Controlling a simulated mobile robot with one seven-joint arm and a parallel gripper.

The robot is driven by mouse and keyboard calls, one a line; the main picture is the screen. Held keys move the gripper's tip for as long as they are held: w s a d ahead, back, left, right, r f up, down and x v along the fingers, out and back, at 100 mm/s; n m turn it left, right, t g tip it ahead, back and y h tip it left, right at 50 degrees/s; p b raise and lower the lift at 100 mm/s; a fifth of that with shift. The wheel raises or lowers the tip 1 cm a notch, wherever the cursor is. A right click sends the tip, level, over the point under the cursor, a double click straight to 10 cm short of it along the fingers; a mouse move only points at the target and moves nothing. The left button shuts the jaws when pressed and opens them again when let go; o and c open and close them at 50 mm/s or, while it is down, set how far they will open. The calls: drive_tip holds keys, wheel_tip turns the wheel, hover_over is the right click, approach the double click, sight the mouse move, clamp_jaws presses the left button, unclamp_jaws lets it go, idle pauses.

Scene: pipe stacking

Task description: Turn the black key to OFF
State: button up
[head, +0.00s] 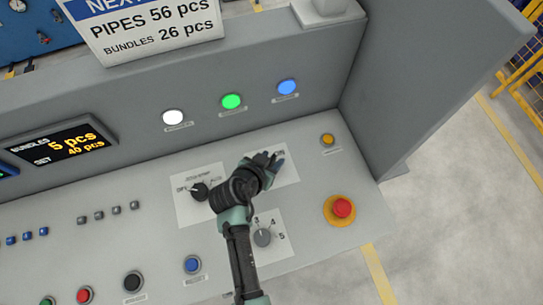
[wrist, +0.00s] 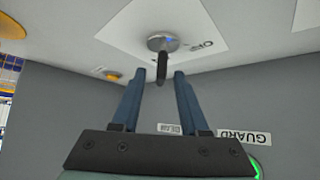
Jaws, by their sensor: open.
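The black key (wrist: 162,68) shows in the wrist view, standing out from a round silver lock (wrist: 158,43) on a white label plate (wrist: 125,32). Lettering on the plate beside the lock is only partly readable. My gripper (wrist: 158,78) is open, with one blue finger on each side of the key's end. I see gaps between the key and both fingers. In the head view my gripper (head: 270,161) is over the white label plate (head: 288,178) and hides the key there.
A black selector knob (head: 200,191) is just left of my gripper. A grey numbered knob (head: 262,237) is below it. A red emergency stop (head: 342,208) and an amber button (head: 327,139) are to the right. The panel's upright back wall (head: 305,110) rises behind.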

drive_tip(key=shift+w+d+f, duration=0.1)
drive_tip(key=shift+w+f, duration=0.1)
drive_tip(key=shift+w, duration=0.05)
clamp_jaws()
